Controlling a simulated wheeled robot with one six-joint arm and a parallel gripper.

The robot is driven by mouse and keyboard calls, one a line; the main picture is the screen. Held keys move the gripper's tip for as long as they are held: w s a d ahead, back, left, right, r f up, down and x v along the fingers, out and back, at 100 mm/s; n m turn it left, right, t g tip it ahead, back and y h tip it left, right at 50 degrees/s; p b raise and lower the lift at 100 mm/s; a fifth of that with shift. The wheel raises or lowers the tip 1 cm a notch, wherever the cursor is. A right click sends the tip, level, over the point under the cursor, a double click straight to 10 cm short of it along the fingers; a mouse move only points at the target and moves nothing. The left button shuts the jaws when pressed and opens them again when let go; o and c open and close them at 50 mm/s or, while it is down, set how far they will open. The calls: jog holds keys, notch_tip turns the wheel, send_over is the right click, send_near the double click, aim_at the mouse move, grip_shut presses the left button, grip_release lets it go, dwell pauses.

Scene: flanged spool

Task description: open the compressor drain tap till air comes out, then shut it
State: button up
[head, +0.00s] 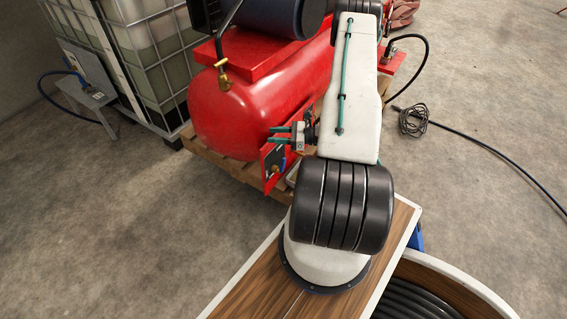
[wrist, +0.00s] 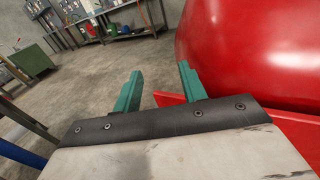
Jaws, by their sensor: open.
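The red compressor tank (head: 232,112) lies on a wooden pallet in the head view; its side also fills the upper right of the wrist view (wrist: 250,45). A red bracket with a dark plate (head: 274,163) is below the tank's front end. A small brass fitting with a blue lever, seemingly the drain tap (head: 277,169), is on that plate. My gripper (head: 272,136) is open and empty, just above the bracket, its teal fingers pointing left. The tap is not seen in the wrist view.
A caged liquid tank (head: 135,50) stands to the left of the compressor, beside a small grey stand (head: 92,97). A black hose coil (head: 413,122) lies on the floor at right. A workbench (wrist: 110,30) is far off. The floor at left is clear.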

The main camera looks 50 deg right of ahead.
aim_at(285, 163)
jog(key=s+d+f+m+t+h, duration=0.2)
jog(key=s+f+m+h, duration=0.25)
jog(key=f, duration=0.35)
jog(key=s+d+f+m+t+h, duration=0.1)
jog(key=s+f+m+h, duration=0.35)
jog(key=f, duration=0.45)
jog(key=w, duration=0.7)
jog(key=shift+w+a+r, duration=0.1)
jog(key=shift+w+a, duration=0.15)
jog(key=shift+a, duration=0.05)
grip_shut()
